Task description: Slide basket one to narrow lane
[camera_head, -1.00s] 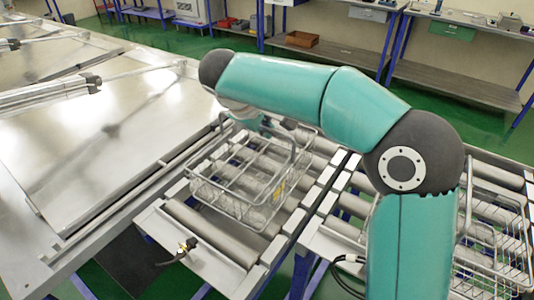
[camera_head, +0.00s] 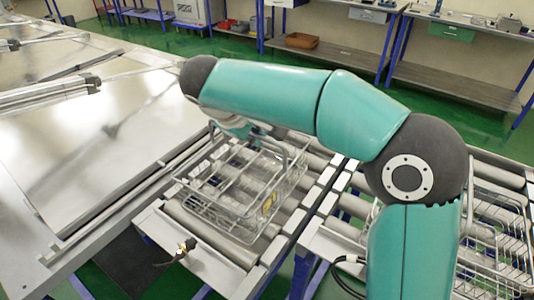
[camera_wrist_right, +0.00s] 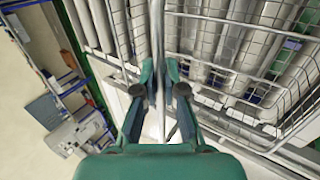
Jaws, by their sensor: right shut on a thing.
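A wire basket (camera_head: 240,205) with a raised handle sits on the roller lane left of my right arm in the head view. I take it to be basket one, though no label can be read. My right gripper (camera_wrist_right: 165,85) is shut on a vertical metal bar of the basket in the wrist view. In the head view my right forearm and wrist reach over the basket's far side, and the fingertips are hidden there. The basket's mesh also fills the upper right of the wrist view (camera_wrist_right: 262,50). My left gripper is not in view.
A second wire basket (camera_head: 490,235) stands on the rollers at the right, partly behind my arm. Large metal lids (camera_head: 85,140) lie to the left. Bare rollers (camera_head: 210,225) show at the lane's near end. A black cable with a fitting (camera_head: 185,248) hangs at the front edge.

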